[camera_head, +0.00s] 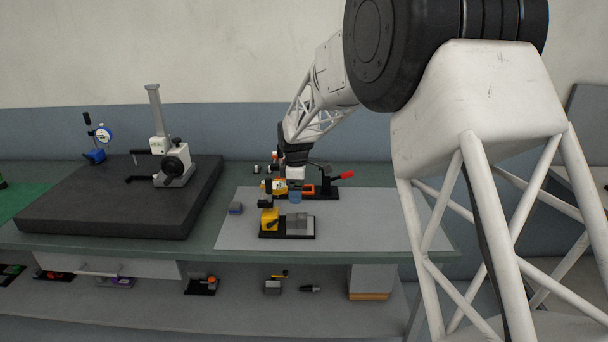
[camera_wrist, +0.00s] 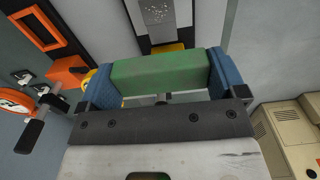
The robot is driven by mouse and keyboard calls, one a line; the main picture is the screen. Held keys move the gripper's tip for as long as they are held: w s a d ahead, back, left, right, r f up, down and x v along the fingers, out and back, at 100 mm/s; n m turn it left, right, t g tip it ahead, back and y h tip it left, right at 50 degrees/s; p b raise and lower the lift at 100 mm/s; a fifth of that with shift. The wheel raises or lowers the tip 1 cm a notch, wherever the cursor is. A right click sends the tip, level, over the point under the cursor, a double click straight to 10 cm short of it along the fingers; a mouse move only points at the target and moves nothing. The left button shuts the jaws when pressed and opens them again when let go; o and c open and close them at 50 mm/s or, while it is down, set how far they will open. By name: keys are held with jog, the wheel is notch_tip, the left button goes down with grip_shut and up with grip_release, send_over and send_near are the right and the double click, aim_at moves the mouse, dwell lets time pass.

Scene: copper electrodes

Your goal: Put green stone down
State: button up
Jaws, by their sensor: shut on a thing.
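The green stone (camera_wrist: 160,74) is a long green bar, seen close up in the wrist view. My gripper (camera_wrist: 168,80) is shut on it, with one blue finger pad at each end of the bar. In the head view my gripper (camera_head: 296,196) hangs above the grey mat (camera_head: 345,230), just behind and above a small yellow and grey fixture (camera_head: 270,218). The stone cannot be made out in the head view. A gap between the stone and the surface below seems to show, but its height is hard to tell.
A black tool with a red handle (camera_head: 346,175) and orange parts lie behind my gripper. A dark granite plate (camera_head: 110,205) with a gauge stand (camera_head: 172,160) is further left. The mat's right side looks clear.

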jog(key=w+d+r+m, duration=0.2)
jog(key=d+r+m, duration=0.1)
jog(key=d+m, duration=0.6)
jog(key=w+d+r+m, duration=0.2)
jog(key=d+m, duration=0.6)
jog(key=d, duration=0.5)
jog(key=shift+r+m, duration=0.4)
jog(key=shift+r, duration=0.35)
jog(key=shift+d, duration=0.1)
jog(key=s+a+f+n, duration=0.2)
jog(key=s+f+n, duration=0.5)
jog(key=s+n, duration=0.2)
jog(key=s+a+f+n, duration=0.3)
jog(key=s+f+n, duration=0.4)
jog(key=s+n, duration=0.2)
jog(key=shift+s+a+f, duration=0.35)
jog(key=shift+s+f, duration=0.05)
jog(key=shift+s, duration=0.65)
jog(key=shift+w, duration=0.1)
jog(key=shift+w+a+f, duration=0.2)
jog(key=shift+w, duration=2.15)
jog(key=shift+w+a+f, duration=0.2)
jog(key=shift+w+f, duration=0.05)
jog(key=shift+w, duration=2.1)
jog(key=shift+w+a+f, duration=0.2)
jog(key=shift+w, duration=2.15)
